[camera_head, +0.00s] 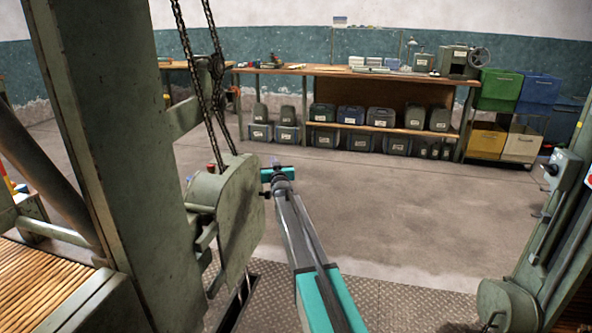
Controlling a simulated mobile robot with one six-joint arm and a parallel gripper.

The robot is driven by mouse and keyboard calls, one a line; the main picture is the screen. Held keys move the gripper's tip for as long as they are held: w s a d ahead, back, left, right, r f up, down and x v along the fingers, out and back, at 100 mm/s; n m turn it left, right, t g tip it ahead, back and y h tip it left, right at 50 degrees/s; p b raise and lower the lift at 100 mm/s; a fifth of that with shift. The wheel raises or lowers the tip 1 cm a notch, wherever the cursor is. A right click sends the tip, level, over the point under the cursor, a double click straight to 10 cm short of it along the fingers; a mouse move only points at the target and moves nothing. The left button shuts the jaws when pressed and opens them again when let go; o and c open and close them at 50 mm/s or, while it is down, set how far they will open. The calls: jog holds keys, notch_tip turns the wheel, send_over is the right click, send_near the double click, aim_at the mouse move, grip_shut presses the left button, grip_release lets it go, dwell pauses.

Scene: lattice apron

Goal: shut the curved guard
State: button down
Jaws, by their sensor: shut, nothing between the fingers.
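A grey-green guard with a rounded edge (237,205) hangs on the machine frame at the left, below two dark chains. I cannot tell from this view how far open it stands. My gripper (264,186) is at the end of my teal and grey arm, just right of the guard's upper edge. It is shut and empty. I cannot tell whether it touches the guard. The machine frame hides the guard's left side and hinge.
A thick green post (110,150) and a slatted wooden bed (35,285) fill the left. A second green machine part (510,300) stands at the lower right. A wooden workbench (350,72) with bins lines the back wall. The concrete floor between is clear.

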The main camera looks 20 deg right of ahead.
jog(key=s+d+p, duration=0.5)
jog(key=d+p, duration=0.2)
jog(key=d, duration=0.1)
jog(key=shift+s, duration=0.4)
dwell(0.7)
dwell(0.4)
